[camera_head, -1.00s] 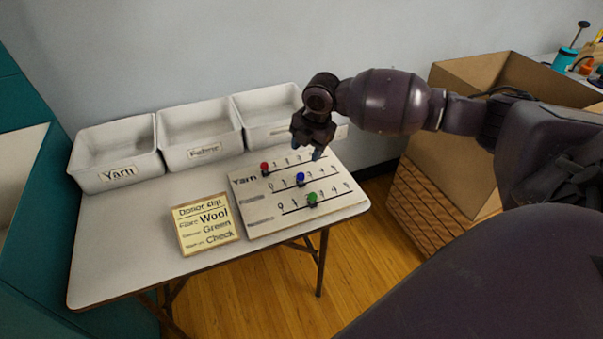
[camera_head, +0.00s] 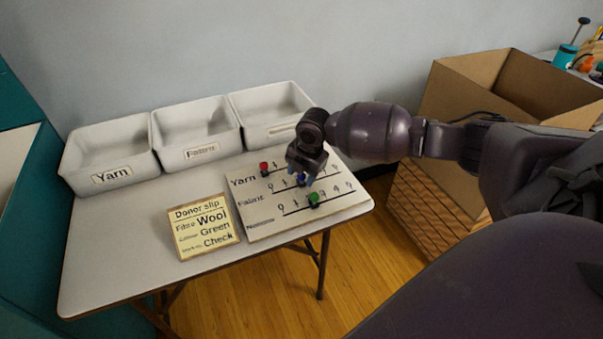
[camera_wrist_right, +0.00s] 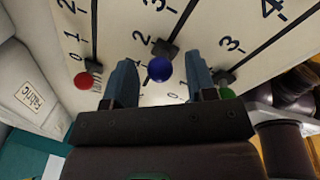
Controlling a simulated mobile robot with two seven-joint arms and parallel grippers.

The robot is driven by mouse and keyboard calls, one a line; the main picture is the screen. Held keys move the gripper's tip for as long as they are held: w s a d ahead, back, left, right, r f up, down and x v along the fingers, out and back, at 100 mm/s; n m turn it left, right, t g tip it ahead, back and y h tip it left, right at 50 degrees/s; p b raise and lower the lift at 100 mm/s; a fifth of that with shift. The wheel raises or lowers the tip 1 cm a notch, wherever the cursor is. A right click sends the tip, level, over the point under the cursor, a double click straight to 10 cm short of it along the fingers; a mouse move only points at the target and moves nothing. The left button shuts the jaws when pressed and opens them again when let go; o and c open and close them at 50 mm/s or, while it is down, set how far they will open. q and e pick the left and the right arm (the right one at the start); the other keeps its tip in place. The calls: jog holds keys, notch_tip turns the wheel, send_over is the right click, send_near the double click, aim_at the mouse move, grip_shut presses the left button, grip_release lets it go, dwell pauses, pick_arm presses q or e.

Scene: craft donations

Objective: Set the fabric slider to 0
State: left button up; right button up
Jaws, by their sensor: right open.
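The slider board (camera_head: 262,222) lies on the table with three rows, Yarn, Fabric and Notions. The blue knob (camera_head: 302,178) is on the middle, Fabric row. In the right wrist view the blue knob (camera_wrist_right: 160,69) stands near the 2 mark; its exact setting is hard to read. My right gripper (camera_head: 304,176) is low over this row and partly hides its numbers. In the right wrist view its fingers (camera_wrist_right: 162,80) are open, one on each side of the blue knob, with gaps visible. My left gripper is not in view.
The red knob (camera_head: 264,168) on the Yarn row and the green knob (camera_head: 314,198) on the Notions row are close by. A donor slip (camera_head: 206,228) lies left of the board. White bins (camera_head: 200,152) line the back; a cardboard box (camera_head: 440,95) stands right.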

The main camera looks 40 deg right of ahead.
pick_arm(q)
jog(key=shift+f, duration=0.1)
pick_arm(e)
grip_shut()
jog(key=a, duration=0.2)
jog(key=w+a, duration=0.1)
jog(key=a, duration=0.2)
jog(key=w+a+p, duration=0.1)
jog(key=a, duration=0.2)
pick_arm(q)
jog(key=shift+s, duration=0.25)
pick_arm(e)
jog(key=shift+a, duration=0.1)
grip_release()
jog(key=shift+a, duration=0.15)
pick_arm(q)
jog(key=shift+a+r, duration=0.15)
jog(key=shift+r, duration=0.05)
